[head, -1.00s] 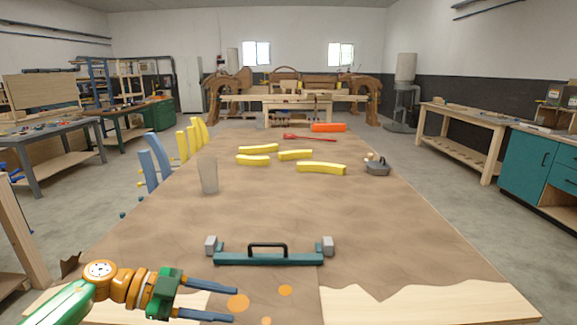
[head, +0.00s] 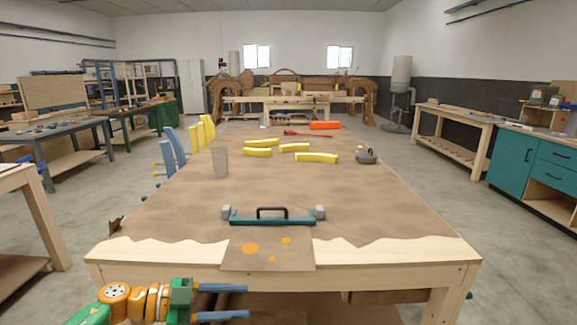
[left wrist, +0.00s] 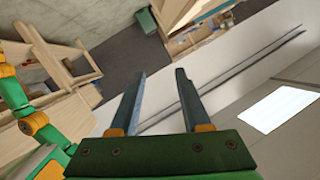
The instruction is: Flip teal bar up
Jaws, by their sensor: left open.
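The teal bar (head: 270,222) lies across the near part of the brown-covered table, with a black handle (head: 272,209) standing up at its middle and a grey block at each end. My left gripper (head: 246,302) is at the bottom left, in front of the table's near edge and apart from the bar. Its two blue-grey fingers are spread, with nothing between them. The left wrist view shows the same open, empty fingers (left wrist: 157,100), with the room's wall and ceiling beyond. My right gripper does not show.
The workbench (head: 400,240) has a bare wooden near edge. A brown flap with orange spots (head: 268,252) hangs over it. Several yellow curved pieces (head: 317,158), a grey upright piece (head: 221,161), a grey weight (head: 366,157) and an orange block (head: 325,125) stand farther back.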

